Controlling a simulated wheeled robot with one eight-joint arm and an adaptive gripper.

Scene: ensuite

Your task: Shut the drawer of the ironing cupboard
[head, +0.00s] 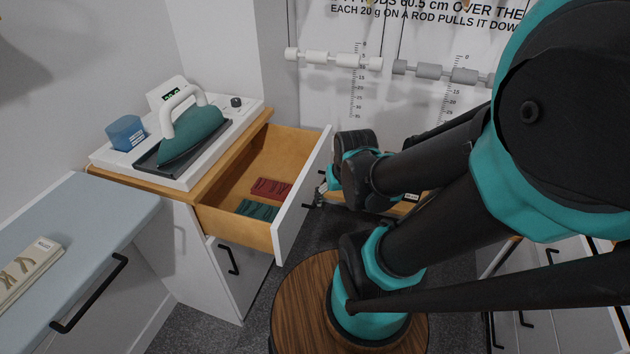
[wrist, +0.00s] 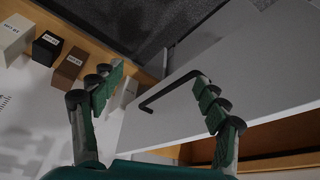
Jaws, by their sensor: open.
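The ironing cupboard (head: 215,262) stands at the left in the head view with its drawer (head: 238,187) pulled well out. The drawer has a wooden inside and a pale front panel (head: 303,195); a red folded item (head: 271,189) and a green one (head: 257,209) lie in it. The front (wrist: 235,75) also fills the right of the wrist view. Its black bar handle (wrist: 172,90) shows between my fingers in the picture; contact is not visible. My gripper (wrist: 157,80) is open and empty, in front of the drawer. In the head view my arm mostly hides it.
A pale blue-topped unit (head: 75,225) is at the left. Labelled blocks (wrist: 70,62) line a wooden edge in the wrist view.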

